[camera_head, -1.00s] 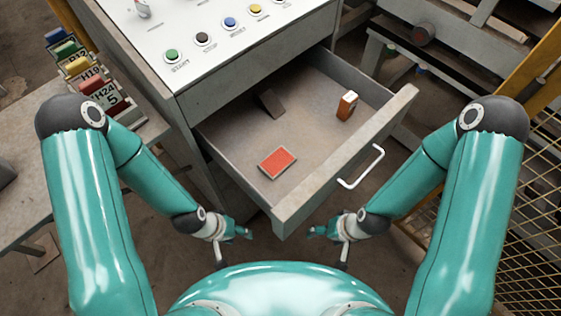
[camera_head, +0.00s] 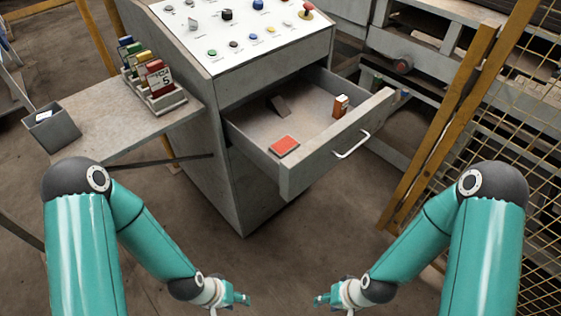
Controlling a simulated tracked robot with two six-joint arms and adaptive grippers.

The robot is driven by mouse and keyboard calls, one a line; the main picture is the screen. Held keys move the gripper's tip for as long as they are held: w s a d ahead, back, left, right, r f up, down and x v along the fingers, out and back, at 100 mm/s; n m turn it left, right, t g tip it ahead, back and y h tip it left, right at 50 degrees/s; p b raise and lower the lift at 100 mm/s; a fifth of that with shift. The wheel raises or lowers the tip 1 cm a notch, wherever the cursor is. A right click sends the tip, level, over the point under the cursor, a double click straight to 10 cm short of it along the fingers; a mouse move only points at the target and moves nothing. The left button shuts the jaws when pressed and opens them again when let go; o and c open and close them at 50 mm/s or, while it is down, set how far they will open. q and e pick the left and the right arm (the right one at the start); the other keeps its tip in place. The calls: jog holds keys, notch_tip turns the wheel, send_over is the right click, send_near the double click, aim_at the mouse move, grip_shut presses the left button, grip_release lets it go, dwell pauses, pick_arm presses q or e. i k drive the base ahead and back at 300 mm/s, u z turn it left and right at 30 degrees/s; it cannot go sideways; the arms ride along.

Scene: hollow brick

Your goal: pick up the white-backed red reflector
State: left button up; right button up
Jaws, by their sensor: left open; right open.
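The red reflector (camera_head: 284,146) lies flat, red face up with a pale edge, in the open drawer (camera_head: 290,172) near its front left corner. My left gripper (camera_head: 246,299) is open and empty, low in the picture, in front of the drawer and well apart from it. My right gripper (camera_head: 317,300) is also open and empty, to the right of the left one. Neither gripper touches anything. The reflector's white back is mostly hidden beneath it.
A small orange-brown box (camera_head: 340,106) and a dark wedge-like piece (camera_head: 279,106) are also in the drawer. The drawer has a white handle (camera_head: 351,146). A button console (camera_head: 235,32) stands above it. A side table (camera_head: 110,115) is at left, yellow mesh fencing (camera_head: 500,130) at right. Floor in front is clear.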

aim_at(284, 146)
jog(key=z, duration=0.05)
jog(key=i, duration=0.15)
jog(key=u, duration=2.95)
jog(key=k, duration=2.35)
jog(key=z, duration=1.05)
jog(key=i, duration=1.05)
jog(key=u, duration=0.05)
